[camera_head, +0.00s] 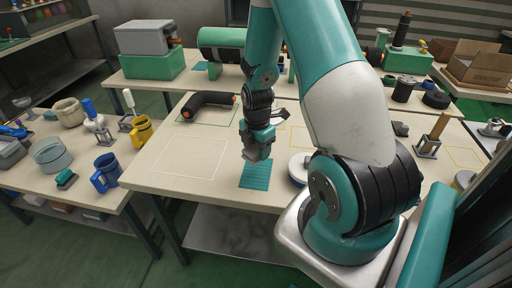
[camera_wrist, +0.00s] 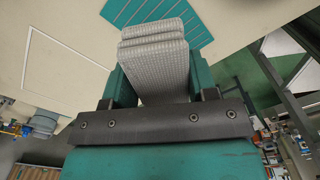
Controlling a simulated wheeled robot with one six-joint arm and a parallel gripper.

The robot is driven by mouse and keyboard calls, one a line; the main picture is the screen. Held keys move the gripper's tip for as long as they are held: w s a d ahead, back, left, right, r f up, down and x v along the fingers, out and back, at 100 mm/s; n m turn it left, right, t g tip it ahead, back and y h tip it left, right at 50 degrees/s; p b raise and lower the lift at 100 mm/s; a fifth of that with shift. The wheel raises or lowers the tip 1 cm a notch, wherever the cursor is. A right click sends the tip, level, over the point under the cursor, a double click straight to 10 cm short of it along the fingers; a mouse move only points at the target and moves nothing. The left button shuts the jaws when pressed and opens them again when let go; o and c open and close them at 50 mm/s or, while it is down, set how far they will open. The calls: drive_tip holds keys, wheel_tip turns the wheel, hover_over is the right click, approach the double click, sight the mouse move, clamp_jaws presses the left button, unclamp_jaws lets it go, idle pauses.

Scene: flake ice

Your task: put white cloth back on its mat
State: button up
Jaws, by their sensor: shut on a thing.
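The white cloth (camera_wrist: 156,62) is a folded, light grey-white textured pad between the two fingers of my gripper (camera_wrist: 155,88) in the wrist view. In the head view, my gripper (camera_head: 258,142) points down over the table, and the cloth (camera_head: 257,154) shows as a small grey block at its tip. A teal striped mat (camera_head: 260,177) lies flat just below and in front of the cloth. The mat also shows in the wrist view (camera_wrist: 200,32), beyond the cloth and partly hidden by it. The cloth appears held above the table; the exact gap cannot be told.
A white outlined square (camera_head: 188,160) on the table is empty. A round white item (camera_head: 299,168) sits right of the mat, partly hidden by my arm. A blue mug (camera_head: 106,172) stands on the left table.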

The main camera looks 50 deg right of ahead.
sight(257, 172)
drive_tip(key=shift+f+b, duration=2.1)
drive_tip(key=shift+f, duration=0.85)
drive_tip(key=shift+f, duration=0.6)
drive_tip(key=o, duration=0.9)
drive_tip(key=shift+s, duration=0.1)
drive_tip(key=shift+r, duration=0.15)
drive_tip(key=shift+r+p, duration=3.15)
drive_tip(key=shift+r, duration=0.8)
